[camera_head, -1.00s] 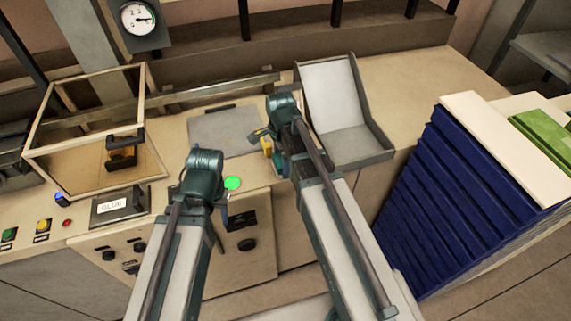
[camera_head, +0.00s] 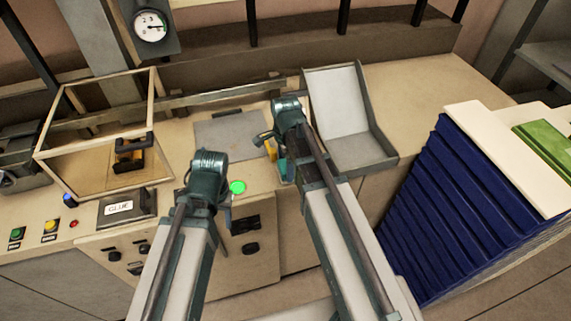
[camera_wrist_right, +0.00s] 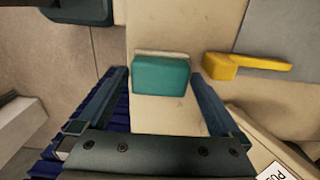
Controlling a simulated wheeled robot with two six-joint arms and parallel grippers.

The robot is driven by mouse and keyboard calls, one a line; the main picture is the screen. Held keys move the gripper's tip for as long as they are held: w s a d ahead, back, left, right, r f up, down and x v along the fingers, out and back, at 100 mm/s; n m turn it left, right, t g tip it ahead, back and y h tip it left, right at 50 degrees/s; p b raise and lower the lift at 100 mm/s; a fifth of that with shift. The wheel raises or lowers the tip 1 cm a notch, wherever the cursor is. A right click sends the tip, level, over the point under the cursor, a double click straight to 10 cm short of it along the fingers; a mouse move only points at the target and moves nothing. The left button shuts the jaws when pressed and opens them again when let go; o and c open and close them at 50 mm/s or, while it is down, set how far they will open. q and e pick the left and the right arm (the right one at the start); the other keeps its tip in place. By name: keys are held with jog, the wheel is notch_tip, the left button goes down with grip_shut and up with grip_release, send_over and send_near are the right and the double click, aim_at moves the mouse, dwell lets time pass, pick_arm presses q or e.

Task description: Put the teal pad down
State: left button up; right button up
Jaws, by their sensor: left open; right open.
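The teal pad (camera_wrist_right: 160,77) is a small rounded block with a pale strip along its far edge. In the right wrist view it appears to lie on the beige counter top, between and just beyond my right fingertips. My right gripper (camera_wrist_right: 161,82) is open, with a gap on both sides of the pad. In the head view a small teal patch (camera_head: 287,171) shows beside my right wrist, mostly hidden by the arm. My left gripper (camera_head: 226,205) hangs over the counter's front edge, open and apart from the pad; its fingers are largely hidden by its wrist.
A yellow-handled tool (camera_wrist_right: 245,64) lies just right of the pad beside a grey plate (camera_head: 230,133). A green disc (camera_head: 237,187) is near my left gripper. Blue stacks (camera_head: 455,215) fill the right.

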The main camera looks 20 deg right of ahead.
aim_at(285, 166)
notch_tip(285, 166, up, 11)
jog(key=p, duration=1)
jog(key=shift+f, duration=0.1)
jog(key=shift+s, duration=0.1)
jog(key=s+n, duration=0.9)
jog(key=n, duration=0.9)
jog(key=s+a+f+n+b, duration=0.1)
jog(key=s+a+f+b, duration=0.1)
jog(key=a+f+b, duration=0.3)
jog(key=s+a+f+n+h+b, duration=0.1)
jog(key=a+f+b, duration=0.4)
jog(key=f+b, duration=0.6)
jog(key=shift+s+a+n, duration=0.2)
jog(key=shift+s+n, duration=0.5)
jog(key=shift+s, duration=0.35)
